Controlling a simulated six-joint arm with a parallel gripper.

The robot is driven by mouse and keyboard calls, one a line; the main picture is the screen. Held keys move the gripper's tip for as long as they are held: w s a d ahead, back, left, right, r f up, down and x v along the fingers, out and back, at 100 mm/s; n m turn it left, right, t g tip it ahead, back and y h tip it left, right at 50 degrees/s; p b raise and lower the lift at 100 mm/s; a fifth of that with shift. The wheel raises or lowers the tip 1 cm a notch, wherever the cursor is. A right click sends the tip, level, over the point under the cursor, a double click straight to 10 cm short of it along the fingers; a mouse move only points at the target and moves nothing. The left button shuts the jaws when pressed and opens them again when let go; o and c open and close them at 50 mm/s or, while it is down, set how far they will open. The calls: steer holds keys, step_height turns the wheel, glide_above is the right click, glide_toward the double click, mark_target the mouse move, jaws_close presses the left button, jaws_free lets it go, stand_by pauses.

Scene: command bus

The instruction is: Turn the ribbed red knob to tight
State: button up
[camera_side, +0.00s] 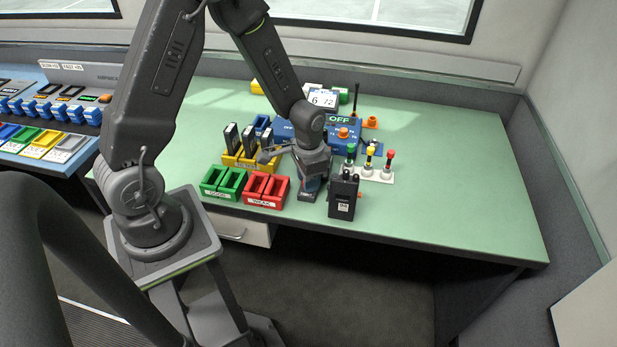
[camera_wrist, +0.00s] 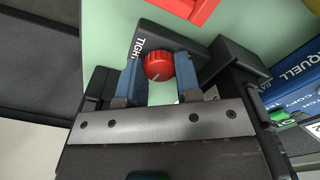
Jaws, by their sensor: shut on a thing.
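The red knob (camera_wrist: 158,65) sits on a small dark plate in the wrist view, between the two blue fingers of my gripper (camera_wrist: 159,74). The fingers are shut on its left and right sides. A pale line shows on the lower part of the knob's face. The word TIGHT is printed on the dark plate (camera_wrist: 152,42) at the knob's upper left. In the side view my gripper (camera_side: 310,187) points down near the front edge of the green table; the knob is hidden there.
A black box with a white label (camera_side: 342,202) stands close to the right of my gripper. Red WEAK bins (camera_side: 267,202) and green GOOD bins (camera_side: 222,193) are on the left. A signal-light strip (camera_side: 376,173) stands behind at right. The table's right side (camera_side: 460,190) is clear.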

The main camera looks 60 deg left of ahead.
steer(key=m, duration=0.4)
steer(key=shift+m, duration=0.3)
steer(key=m, duration=0.3)
steer(key=shift+m, duration=0.4)
steer(key=m, duration=0.4)
steer(key=shift+m, duration=1.7)
steer(key=o, duration=0.9)
step_height(320, 180, up, 14)
steer(key=shift+f, duration=0.1)
